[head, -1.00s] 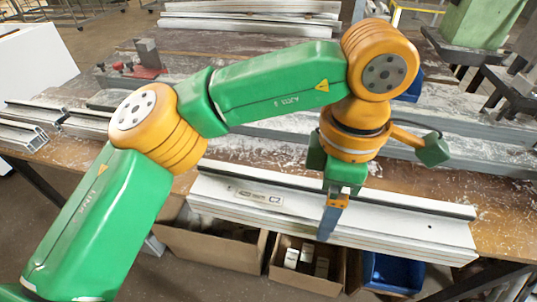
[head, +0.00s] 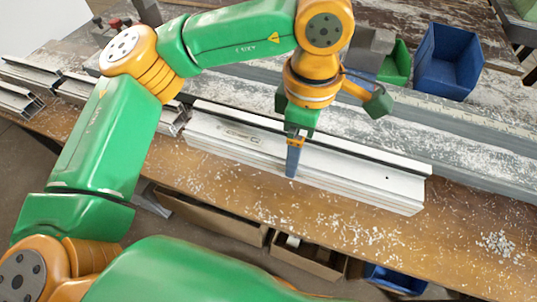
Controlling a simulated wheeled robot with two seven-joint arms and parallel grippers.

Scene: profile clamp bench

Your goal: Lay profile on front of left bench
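The profile (head: 350,175) is a long white bar with a dark strip along its rear top edge and a small label near its left end. It lies over the front part of the brown wooden bench (head: 190,176), roughly along the bench's length. I cannot tell if its whole underside touches the top. My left gripper (head: 293,160) points down at the middle of the profile. One blue-grey finger shows against its front face; the other finger is hidden behind it. The gripper appears shut on the profile. My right gripper is out of view.
Other metal profiles (head: 35,75) lie at the left. A long grey rail (head: 470,130) runs behind the profile. A blue bin (head: 447,62) and a green bin (head: 397,62) stand at the back. Cardboard boxes (head: 215,212) sit below the bench's front edge. White chips litter the top.

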